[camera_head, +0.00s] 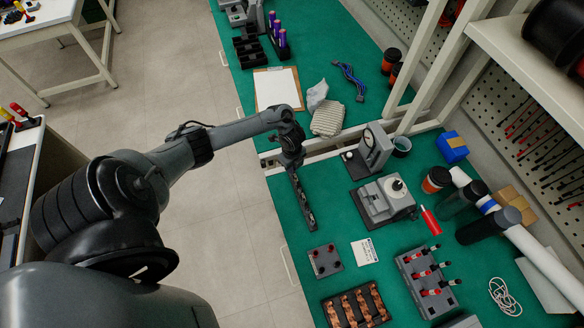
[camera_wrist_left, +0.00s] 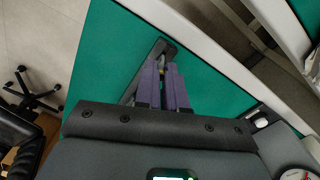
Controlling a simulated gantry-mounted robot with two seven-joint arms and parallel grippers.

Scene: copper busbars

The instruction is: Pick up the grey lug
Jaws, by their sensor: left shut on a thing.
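My left gripper (camera_head: 302,200) hangs over the near left edge of the green bench in the head view, its dark bolted body seen almost edge-on. In the left wrist view its two purple fingers (camera_wrist_left: 164,75) are closed in on a flat grey lug (camera_wrist_left: 161,48). The lug lies slantwise at the fingertips, with one end showing beyond them and the other to their left. The fingers hide its middle. I cannot make out the lug in the head view, nor tell whether it touches the bench. My right gripper is not in view.
A grey press-like fixture (camera_head: 385,200) and a dial gauge stand (camera_head: 373,147) are right of the gripper. A dark block (camera_head: 325,260), a tray of copper parts (camera_head: 357,306) and a rack of red-handled tools (camera_head: 427,279) lie nearer. A clipboard (camera_head: 278,89) lies farther off.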

